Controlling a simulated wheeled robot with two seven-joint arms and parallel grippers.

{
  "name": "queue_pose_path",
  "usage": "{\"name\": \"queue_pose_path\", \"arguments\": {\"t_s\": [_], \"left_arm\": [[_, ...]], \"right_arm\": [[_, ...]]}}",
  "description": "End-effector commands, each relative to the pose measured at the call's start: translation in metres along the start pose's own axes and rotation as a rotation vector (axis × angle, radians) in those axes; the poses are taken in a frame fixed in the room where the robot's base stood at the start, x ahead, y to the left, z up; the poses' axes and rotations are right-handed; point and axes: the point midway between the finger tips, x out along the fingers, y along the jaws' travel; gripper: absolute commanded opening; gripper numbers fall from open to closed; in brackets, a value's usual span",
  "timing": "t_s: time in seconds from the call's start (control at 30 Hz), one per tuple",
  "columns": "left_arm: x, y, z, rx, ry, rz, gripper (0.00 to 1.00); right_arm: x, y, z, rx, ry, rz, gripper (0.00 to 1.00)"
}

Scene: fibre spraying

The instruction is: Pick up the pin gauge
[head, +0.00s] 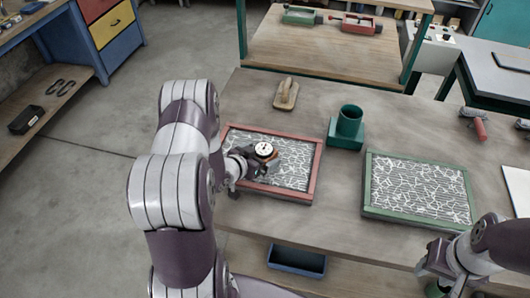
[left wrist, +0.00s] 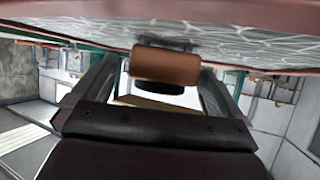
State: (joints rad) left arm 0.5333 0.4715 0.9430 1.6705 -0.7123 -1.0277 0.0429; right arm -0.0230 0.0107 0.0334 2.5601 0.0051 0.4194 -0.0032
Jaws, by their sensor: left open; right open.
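The pin gauge (head: 264,149), with a round white dial and a brown body, stands over the fibre-covered panel in the red-framed tray (head: 317,172). My left gripper (head: 243,165) is low over the left part of that tray, right beside the gauge. In the left wrist view the gauge's brown block (left wrist: 165,62) shows between the two open fingers, near their tips, with a dark round part below it. I cannot tell whether a finger touches it. My right gripper (head: 440,272) is open and empty at the table's front right; its fingertips are partly unclear.
A green-framed tray (head: 467,192) with a similar panel lies to the right. A green cup on a block (head: 349,128) and a wooden float (head: 286,94) stand behind the trays. A blue bin (head: 296,262) is below the table's front edge.

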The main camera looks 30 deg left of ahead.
Motion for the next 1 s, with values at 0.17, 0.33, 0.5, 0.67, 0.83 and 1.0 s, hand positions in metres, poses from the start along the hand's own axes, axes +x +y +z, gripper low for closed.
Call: {"name": "queue_pose_path", "arguments": {"t_s": [0.17, 0.33, 0.5, 0.67, 0.83, 1.0], "left_arm": [[0.025, 0.000, -0.001, 0.001, 0.001, 0.000, 1.00], [0.028, 0.000, 0.000, 0.000, 0.000, -0.001, 1.00], [0.027, 0.000, 0.000, 0.000, 0.000, -0.001, 0.64], [0.027, 0.000, -0.001, 0.001, 0.001, -0.002, 0.31], [0.027, 0.000, -0.001, 0.001, 0.001, -0.002, 0.31], [0.022, -0.001, -0.012, 0.001, 0.002, -0.002, 0.31]], "right_arm": [[-0.006, 0.000, -0.001, 0.000, 0.000, 0.000, 0.43], [-0.006, 0.000, -0.001, 0.000, 0.000, 0.000, 0.43], [-0.006, 0.000, -0.001, 0.000, 0.000, 0.000, 0.43], [-0.006, 0.000, -0.001, 0.000, 0.000, 0.000, 0.43], [-0.005, 0.000, -0.001, 0.000, 0.000, 0.000, 0.43], [-0.003, 0.000, 0.000, 0.000, 0.000, 0.000, 0.43]]}}
